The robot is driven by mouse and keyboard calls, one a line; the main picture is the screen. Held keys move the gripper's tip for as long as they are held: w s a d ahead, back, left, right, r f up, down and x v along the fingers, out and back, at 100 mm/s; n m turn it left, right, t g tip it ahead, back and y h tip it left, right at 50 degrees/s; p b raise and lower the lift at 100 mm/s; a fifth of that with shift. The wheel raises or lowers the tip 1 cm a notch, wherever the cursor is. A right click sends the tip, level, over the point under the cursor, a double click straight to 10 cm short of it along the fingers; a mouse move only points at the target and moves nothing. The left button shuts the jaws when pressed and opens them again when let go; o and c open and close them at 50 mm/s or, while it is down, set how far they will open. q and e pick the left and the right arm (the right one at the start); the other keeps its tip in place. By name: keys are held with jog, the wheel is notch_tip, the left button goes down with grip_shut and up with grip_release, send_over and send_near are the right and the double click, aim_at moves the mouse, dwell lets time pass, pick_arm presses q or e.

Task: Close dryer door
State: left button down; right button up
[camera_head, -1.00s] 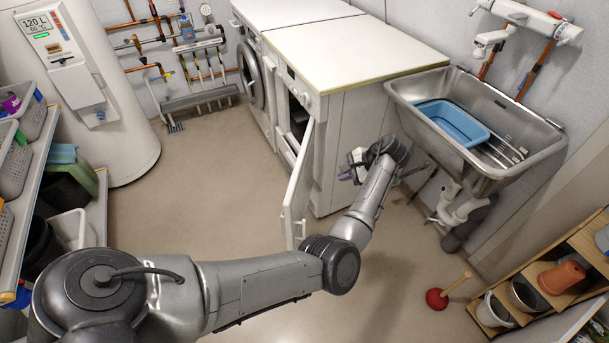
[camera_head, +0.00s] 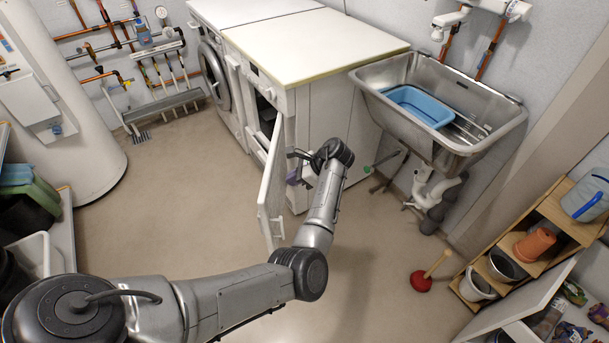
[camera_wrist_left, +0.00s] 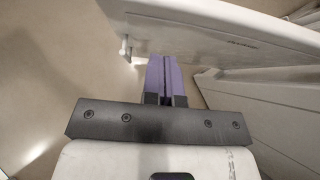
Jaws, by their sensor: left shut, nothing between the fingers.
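The white dryer (camera_head: 262,97) stands under the white worktop, its front opening dark. Its white door (camera_head: 272,190) stands wide open, swung out toward me. My left gripper (camera_head: 293,178) is just right of the door, on its outer side. Its purple fingers (camera_wrist_left: 165,78) are shut and empty. In the left wrist view the door (camera_wrist_left: 215,32) crosses the top, with a small metal knob (camera_wrist_left: 125,47) left of the fingertips. The fingertips are close to the door face; I cannot tell whether they touch. My right gripper is not in view.
A washer with a round door (camera_head: 214,77) stands left of the dryer. A steel sink (camera_head: 440,105) with a blue basin (camera_head: 419,106) is at right. A red plunger (camera_head: 421,281) and a wooden shelf (camera_head: 535,245) stand at lower right. The floor left of the door is clear.

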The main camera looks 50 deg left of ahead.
aim_at(269, 184)
pick_arm(q)
jog(key=s+a, duration=0.1)
jog(key=s+a+f+b, duration=0.1)
jog(key=shift+s+a+f, duration=0.2)
jog(key=shift+s, duration=0.1)
jog(key=shift+s+a+r, duration=0.1)
jog(key=shift+s+a, duration=0.55)
